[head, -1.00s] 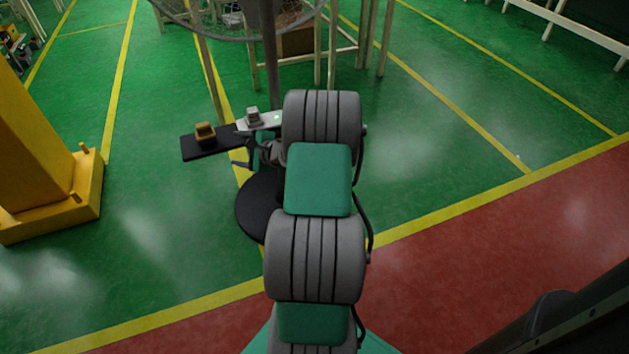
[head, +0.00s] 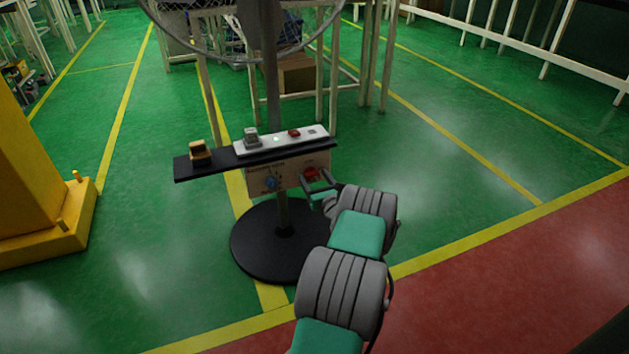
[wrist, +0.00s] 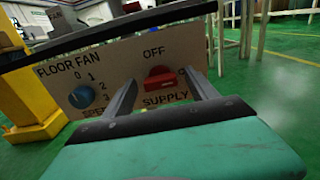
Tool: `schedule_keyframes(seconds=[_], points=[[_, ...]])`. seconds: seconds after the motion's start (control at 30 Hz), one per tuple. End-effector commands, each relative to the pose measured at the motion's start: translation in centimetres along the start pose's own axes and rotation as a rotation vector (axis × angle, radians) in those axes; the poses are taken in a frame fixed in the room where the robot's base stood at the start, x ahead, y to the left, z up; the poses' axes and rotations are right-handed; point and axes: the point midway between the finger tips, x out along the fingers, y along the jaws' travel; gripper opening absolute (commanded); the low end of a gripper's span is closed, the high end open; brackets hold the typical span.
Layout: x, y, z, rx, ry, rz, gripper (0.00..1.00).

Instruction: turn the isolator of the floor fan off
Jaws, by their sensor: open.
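The floor fan's isolator is a red handle (wrist: 160,79) on a beige panel, with "OFF" printed above it and "SUPPLY" below; it lies roughly level, tilted slightly. It also shows in the head view as a red spot (head: 310,173) at the panel's right. My gripper (wrist: 161,88) is open, its fingers on either side of the red handle; I cannot tell whether they touch it. In the head view my gripper (head: 318,182) is at the panel's right part. The panel (head: 262,183) reads "FLOOR FAN" and also carries a blue speed knob (wrist: 84,96) marked with numbers.
A black shelf (head: 188,170) above the panel holds a white strip (head: 312,133) and a small brown block (head: 200,151). The fan's round black base (head: 252,254) stands on the floor. A yellow column (head: 35,190) is at the left. Green floor is clear at the right.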

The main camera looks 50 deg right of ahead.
Motion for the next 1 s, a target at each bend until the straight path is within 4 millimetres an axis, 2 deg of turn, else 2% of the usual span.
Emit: schedule_keyframes(seconds=[0.13, 0.87, 1.0], points=[[-0.03, 0.00, 0.03, -0.001, 0.000, 0.000, 0.66], [-0.05, 0.01, 0.01, -0.002, 0.001, 0.000, 0.06], [-0.06, 0.01, 0.00, -0.004, 0.001, 0.000, 0.05]])
